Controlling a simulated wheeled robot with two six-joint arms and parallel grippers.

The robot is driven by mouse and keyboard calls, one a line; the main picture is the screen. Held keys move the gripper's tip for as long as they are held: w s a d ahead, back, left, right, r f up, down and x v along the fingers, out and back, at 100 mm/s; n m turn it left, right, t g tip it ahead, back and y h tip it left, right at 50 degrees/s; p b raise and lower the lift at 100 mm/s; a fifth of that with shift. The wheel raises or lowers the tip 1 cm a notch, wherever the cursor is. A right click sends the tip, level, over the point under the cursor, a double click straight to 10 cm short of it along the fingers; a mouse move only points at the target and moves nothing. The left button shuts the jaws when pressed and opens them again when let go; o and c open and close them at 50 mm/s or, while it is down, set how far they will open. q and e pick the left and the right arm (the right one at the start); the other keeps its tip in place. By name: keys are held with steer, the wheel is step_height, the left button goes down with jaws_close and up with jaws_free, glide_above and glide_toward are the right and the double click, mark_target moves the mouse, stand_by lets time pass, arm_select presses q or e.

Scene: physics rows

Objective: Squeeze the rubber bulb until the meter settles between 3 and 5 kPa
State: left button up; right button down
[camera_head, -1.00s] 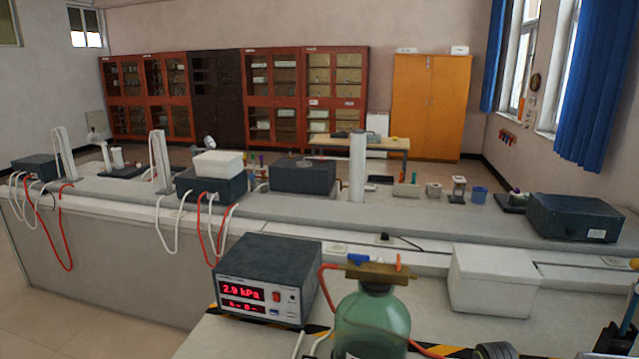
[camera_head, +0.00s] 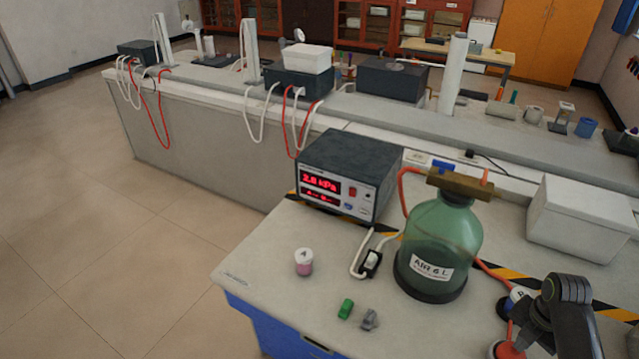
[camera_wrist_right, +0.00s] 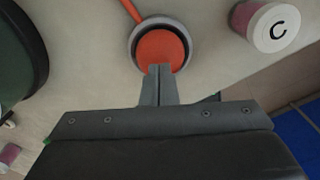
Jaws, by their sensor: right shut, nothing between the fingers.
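The red rubber bulb (camera_head: 505,351) is partly cut off at the bottom of the head view. In the right wrist view the bulb (camera_wrist_right: 160,50) sits in a dark ring with a red tube leading off it. My right gripper (camera_wrist_right: 160,68) is shut and empty, its fingertips over the bulb's near edge; I cannot tell whether they touch it. In the head view the right gripper (camera_head: 522,341) is beside the bulb. The meter (camera_head: 345,178) shows red digits reading about 2.8 kPa. A green glass bottle (camera_head: 438,240) stands beside it. My left gripper is out of view.
A jar marked C (camera_wrist_right: 273,28) is right of the bulb in the wrist view. A white box (camera_head: 580,220) stands behind.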

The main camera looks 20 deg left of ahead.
steer(key=shift+f+b, duration=1)
steer(key=shift+f, duration=0.75)
steer(key=shift+r+p, duration=1.8)
steer(key=shift+p, duration=0.4)
steer(key=shift+r, duration=0.1)
